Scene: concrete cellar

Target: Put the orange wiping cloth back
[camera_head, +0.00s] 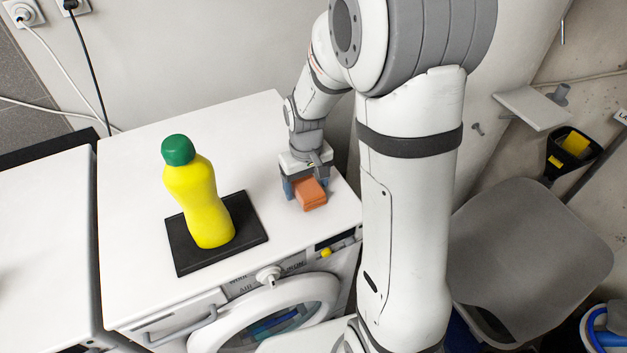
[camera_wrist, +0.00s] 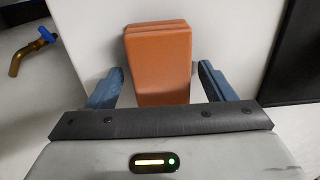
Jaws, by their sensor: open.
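The orange wiping cloth (camera_head: 311,194) is a folded block lying on the white top of the washing machine (camera_head: 265,150), near its right front corner. My gripper (camera_head: 304,187) is over it, pointing down, with the cloth between its fingers. In the wrist view the cloth (camera_wrist: 159,62) sits between the two blue fingertips (camera_wrist: 161,84), with a visible gap on each side. The fingers are open. The cloth's underside is hidden.
A yellow bottle with a green cap (camera_head: 200,195) stands on a black mat (camera_head: 250,222) left of my gripper. The washing machine's round door (camera_head: 308,303) hangs open in front. A grey chair (camera_head: 525,265) stands to the right. The machine top behind the bottle is clear.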

